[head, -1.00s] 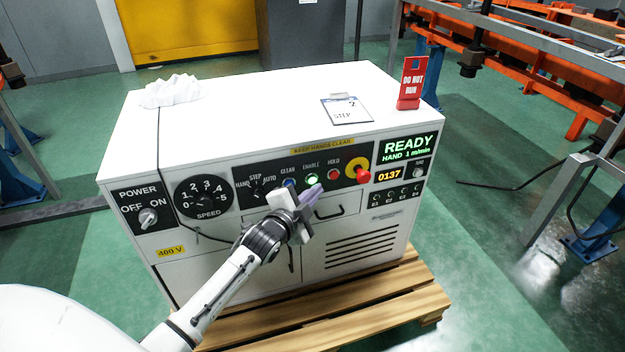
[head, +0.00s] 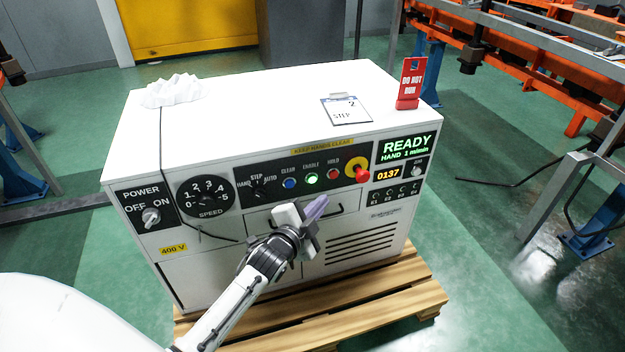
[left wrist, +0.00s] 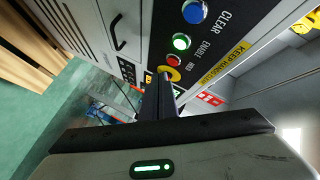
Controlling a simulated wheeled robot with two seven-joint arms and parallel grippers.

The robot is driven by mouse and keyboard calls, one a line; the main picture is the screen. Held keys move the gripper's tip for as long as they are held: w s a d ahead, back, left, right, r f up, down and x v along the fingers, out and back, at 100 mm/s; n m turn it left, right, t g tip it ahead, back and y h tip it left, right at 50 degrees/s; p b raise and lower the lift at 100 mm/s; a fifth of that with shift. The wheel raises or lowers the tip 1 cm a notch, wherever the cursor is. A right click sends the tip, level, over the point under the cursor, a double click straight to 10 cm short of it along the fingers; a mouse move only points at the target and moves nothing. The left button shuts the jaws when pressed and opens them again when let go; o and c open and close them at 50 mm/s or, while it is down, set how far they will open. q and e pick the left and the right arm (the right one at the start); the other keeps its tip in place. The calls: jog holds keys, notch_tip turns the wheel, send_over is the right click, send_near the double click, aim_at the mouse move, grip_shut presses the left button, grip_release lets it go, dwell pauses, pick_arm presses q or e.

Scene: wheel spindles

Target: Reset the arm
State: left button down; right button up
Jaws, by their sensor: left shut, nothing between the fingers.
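My left gripper (head: 312,212) is shut and empty, in front of the white control cabinet (head: 290,100). In the head view it shows below the lit green ENABLE button (head: 312,179) and covers part of the drawer front. In the left wrist view its closed fingers (left wrist: 158,98) point toward the panel and cover part of the area below the buttons. The blue CLEAR button (head: 289,183), red HOLD button (head: 333,174) and red stop knob with yellow collar (head: 358,170) are uncovered. The display (head: 407,146) reads READY, HAND 1 m/min. My right gripper is not in view.
The cabinet stands on a wooden pallet (head: 400,300). Orange rails (head: 560,85) stand at right. Green floor lies around it.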

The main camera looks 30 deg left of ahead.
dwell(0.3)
pick_arm(q)
jog(key=s+d+f+n+g+h+p, duration=0.1)
jog(key=s+d, duration=0.4)
jog(key=s, duration=0.5)
jog(key=s+d+f+n+g+h+p, duration=0.1)
jog(key=s+d+f+n+g+p, duration=0.2)
jog(key=s, duration=0.7)
jog(key=s+d+f+n+g+h+p, duration=0.2)
jog(key=s+d+n+p, duration=0.1)
jog(key=s+d, duration=0.4)
jog(key=s+n, duration=0.1)
jog(key=s, duration=0.2)
jog(key=shift+f+g, duration=0.2)
jog(key=shift+g, duration=0.2)
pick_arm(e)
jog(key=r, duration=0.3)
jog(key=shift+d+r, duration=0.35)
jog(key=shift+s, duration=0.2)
